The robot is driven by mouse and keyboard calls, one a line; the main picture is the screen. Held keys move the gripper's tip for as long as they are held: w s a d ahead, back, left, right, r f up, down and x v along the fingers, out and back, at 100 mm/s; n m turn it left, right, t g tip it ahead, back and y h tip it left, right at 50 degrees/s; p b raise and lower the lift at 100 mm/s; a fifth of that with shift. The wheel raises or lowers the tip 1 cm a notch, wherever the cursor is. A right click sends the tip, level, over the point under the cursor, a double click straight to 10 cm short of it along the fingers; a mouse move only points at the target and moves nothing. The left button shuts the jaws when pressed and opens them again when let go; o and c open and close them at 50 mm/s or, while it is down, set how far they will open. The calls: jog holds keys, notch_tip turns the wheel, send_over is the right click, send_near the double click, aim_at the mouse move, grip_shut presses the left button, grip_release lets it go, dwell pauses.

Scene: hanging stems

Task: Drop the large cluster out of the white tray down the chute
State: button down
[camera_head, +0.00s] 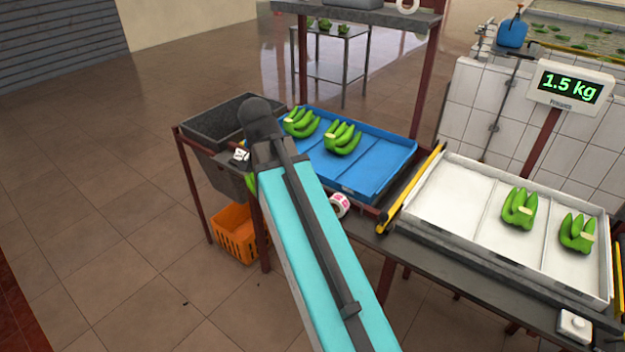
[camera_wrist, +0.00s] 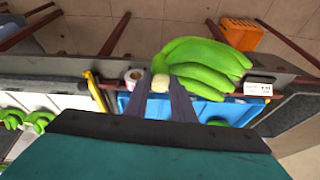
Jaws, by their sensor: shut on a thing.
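My gripper (camera_wrist: 161,88) is shut on the cut crown of a large green banana cluster (camera_wrist: 205,66) in the wrist view. The cluster's fingers point right, close to a white tag at the table edge. In the head view my arm hides the gripper and all but a green sliver of this cluster (camera_head: 251,184), beside the chute. The dark grey, open-topped chute (camera_head: 200,158) stands at the left end of the table; its grey wall shows at the right of the wrist view (camera_wrist: 290,118). The white tray (camera_head: 448,190) holds two green clusters (camera_head: 519,208) (camera_head: 577,233) at right.
A blue tray (camera_head: 385,165) with two clusters lies between the chute and the white tray. A tape roll (camera_head: 340,204) sits at the table's front edge. An orange crate (camera_head: 232,236) stands on the floor below the chute. A scale display (camera_head: 570,87) reads 1.5 kg.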

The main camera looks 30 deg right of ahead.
jog(key=w+a+n+t+y+b, duration=0.1)
jog(key=w+a+n+y, duration=0.1)
jog(key=a+n, duration=0.5)
jog(key=w+a+n+t+y+b, duration=0.1)
jog(key=w+a+n+t+y, duration=0.1)
jog(key=w+a+n, duration=0.2)
jog(key=shift+a+r+n, duration=0.15)
jog(key=shift+a+n, duration=1.65)
jog(key=shift+a, duration=0.7)
jog(key=shift+w+a, duration=0.1)
jog(key=shift+w, duration=0.05)
